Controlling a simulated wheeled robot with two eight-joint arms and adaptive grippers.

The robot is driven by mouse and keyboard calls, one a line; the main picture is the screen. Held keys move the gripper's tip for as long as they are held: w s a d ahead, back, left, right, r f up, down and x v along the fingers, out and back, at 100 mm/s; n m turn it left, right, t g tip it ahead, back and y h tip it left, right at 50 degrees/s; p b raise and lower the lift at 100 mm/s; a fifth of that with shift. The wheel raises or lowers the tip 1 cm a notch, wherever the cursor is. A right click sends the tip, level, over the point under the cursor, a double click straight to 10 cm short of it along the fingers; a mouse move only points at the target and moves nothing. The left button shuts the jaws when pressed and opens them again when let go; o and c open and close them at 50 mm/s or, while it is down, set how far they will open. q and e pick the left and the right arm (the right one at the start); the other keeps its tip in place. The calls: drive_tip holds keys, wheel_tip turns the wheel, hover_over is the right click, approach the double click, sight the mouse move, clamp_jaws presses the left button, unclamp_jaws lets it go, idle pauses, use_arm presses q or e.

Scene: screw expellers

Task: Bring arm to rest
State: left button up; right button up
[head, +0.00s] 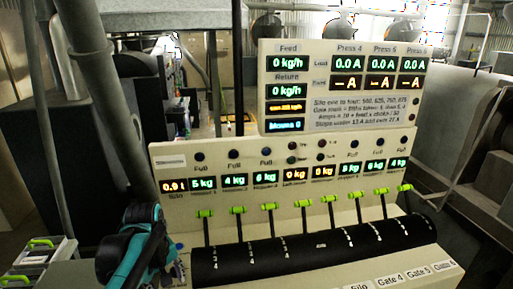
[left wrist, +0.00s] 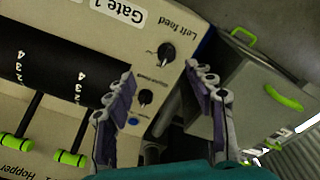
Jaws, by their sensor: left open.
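My left arm (head: 135,250), teal and black, is at the lower left of the head view, beside the left end of the control console (head: 240,150). In the left wrist view my left gripper (left wrist: 165,82) is open, with its two fingers spread and nothing between them. Its fingers are over the console's left end, near two black knobs, one under the label "Left feed" (left wrist: 166,52). I cannot tell whether a finger touches the panel. My right gripper is not in view.
Several levers with green handles (head: 269,206) stand along a black roller (head: 310,250) on the console. A grey box with green handles (head: 35,260) stands at the lower left; it also shows in the left wrist view (left wrist: 260,90). Large machinery (head: 480,140) stands at the right.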

use_arm(q)
drive_tip(key=s+d+f+m+t, duration=0.3)
drive_tip(key=s+d+m+t, duration=0.3)
drive_tip(key=s+d+m, duration=0.2)
drive_tip(key=shift+s+d+m, duration=0.15)
drive_tip(key=shift+s+m, duration=0.75)
